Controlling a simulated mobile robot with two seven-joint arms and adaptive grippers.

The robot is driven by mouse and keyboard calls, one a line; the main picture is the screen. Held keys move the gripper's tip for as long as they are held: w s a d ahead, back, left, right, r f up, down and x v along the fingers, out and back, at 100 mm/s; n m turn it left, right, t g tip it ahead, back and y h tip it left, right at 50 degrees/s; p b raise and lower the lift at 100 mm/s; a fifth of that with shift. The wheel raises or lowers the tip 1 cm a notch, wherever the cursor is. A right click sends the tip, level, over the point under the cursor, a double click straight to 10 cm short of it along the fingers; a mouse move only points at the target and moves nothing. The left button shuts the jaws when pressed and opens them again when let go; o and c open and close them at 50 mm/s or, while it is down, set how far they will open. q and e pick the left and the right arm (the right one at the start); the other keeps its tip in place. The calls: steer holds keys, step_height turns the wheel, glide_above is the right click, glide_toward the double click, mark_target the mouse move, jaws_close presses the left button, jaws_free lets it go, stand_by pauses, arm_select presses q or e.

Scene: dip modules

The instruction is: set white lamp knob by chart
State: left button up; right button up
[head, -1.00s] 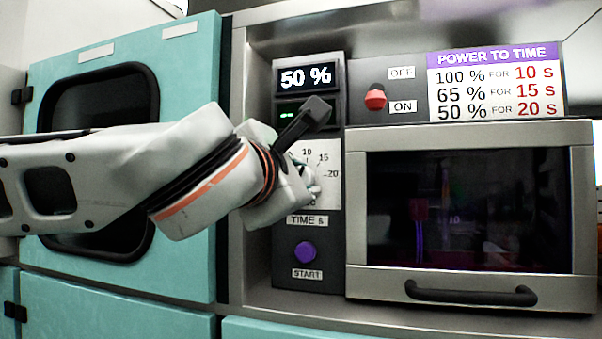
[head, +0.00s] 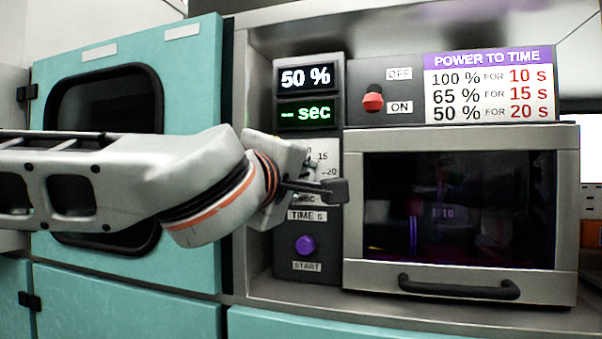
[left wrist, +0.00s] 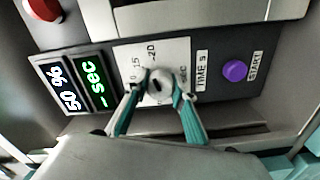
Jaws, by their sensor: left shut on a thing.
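The white lamp knob (left wrist: 158,86) sits on a white time dial (left wrist: 176,52) marked with 15 and 20. My left gripper (left wrist: 158,94) has its teal-and-grey fingers on both sides of the knob and is shut on it. In the head view the same gripper (head: 309,173) covers the knob and part of the dial. The knob's exact pointing direction is unclear. The chart (head: 489,88) pairs 100 % with 10 s, 65 % with 15 s and 50 % with 20 s. The power display (head: 306,77) reads 50 %. The green time display (head: 305,113) shows dashes and "sec". My right gripper is out of view.
A purple start button (head: 305,245) is below the dial. A red switch (head: 373,98) sits between OFF and ON labels, nearer ON. The closed chamber door (head: 460,265) with a dark handle is to the right. Teal cabinet doors (head: 190,70) stand left, behind my arm.

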arm_select(q)
steer(key=shift+r+m, duration=0.1)
steer(key=shift+m, duration=0.3)
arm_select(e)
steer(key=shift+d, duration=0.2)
arm_select(q)
steer(key=shift+m, duration=0.3)
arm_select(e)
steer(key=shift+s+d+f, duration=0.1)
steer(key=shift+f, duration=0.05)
arm_select(q)
steer(key=o, duration=1.1)
steer(key=shift+s, duration=0.1)
steer(key=v, duration=1.1)
steer(key=shift+s+a, duration=0.2)
steer(key=shift+s, duration=0.15)
